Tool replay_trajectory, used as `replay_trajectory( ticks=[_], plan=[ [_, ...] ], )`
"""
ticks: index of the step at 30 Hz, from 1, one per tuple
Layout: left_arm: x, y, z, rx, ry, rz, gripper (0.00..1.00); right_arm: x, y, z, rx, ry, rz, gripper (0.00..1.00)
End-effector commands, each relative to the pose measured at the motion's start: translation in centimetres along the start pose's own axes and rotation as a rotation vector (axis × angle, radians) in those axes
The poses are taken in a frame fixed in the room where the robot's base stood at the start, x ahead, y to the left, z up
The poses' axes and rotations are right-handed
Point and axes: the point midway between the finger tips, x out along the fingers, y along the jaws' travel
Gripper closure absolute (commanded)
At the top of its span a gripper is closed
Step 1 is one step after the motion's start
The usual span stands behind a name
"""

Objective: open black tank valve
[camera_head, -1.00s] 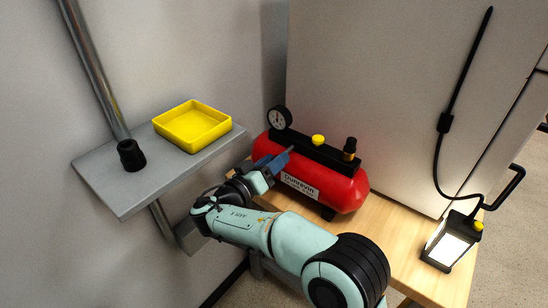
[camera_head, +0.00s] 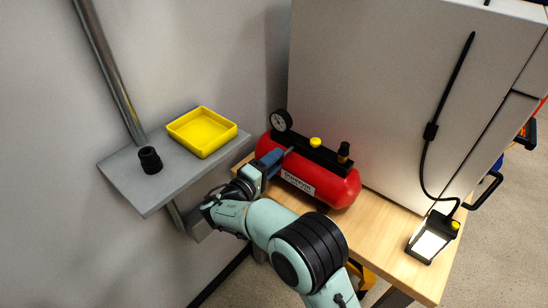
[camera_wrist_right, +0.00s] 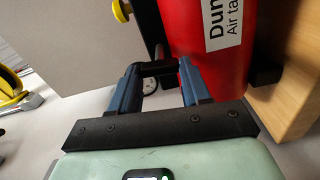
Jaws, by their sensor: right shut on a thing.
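The red air tank (camera_head: 335,190) lies on the wooden bench, with a black block along its top. It fills the upper right of the right wrist view (camera_wrist_right: 205,75). A black valve knob with a brass neck (camera_head: 344,150) stands at the block's right end, and a yellow knob (camera_head: 315,142) near its middle. My right gripper (camera_head: 279,157) is at the tank's left end. In the right wrist view its blue fingers (camera_wrist_right: 160,72) are either side of a black bar-like part (camera_wrist_right: 157,67) and shut on it. Whether this is the valve handle is unclear. My left gripper is out of view.
A pressure gauge (camera_head: 281,121) stands at the tank's left end. A yellow tray (camera_head: 202,132) and a black fitting (camera_head: 150,160) are on the grey shelf (camera_head: 160,192). A lit lamp (camera_head: 430,243) stands on the bench (camera_head: 385,245) at right. A pale cabinet (camera_head: 385,80) is behind.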

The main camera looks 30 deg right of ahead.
Motion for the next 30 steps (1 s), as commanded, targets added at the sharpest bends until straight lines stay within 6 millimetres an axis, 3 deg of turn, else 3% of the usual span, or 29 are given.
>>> replay_trajectory(
  ticks=[9, 25, 26, 27, 30],
  plan=[
    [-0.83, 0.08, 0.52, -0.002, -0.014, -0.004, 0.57, -0.06, -0.17, 0.11, -0.113, -0.004, -0.003, 0.84],
    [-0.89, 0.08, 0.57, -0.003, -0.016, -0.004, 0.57, -0.05, -0.28, 0.13, -0.134, -0.003, -0.004, 0.84],
    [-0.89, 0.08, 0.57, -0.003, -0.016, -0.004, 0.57, -0.05, -0.27, 0.12, -0.134, -0.003, -0.003, 0.44],
    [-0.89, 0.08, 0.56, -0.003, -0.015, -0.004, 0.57, -0.05, -0.26, 0.11, -0.134, -0.003, -0.003, 0.3],
    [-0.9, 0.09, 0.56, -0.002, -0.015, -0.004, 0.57, -0.04, -0.2, 0.08, -0.132, -0.002, -0.002, 0.28]
  ],
)
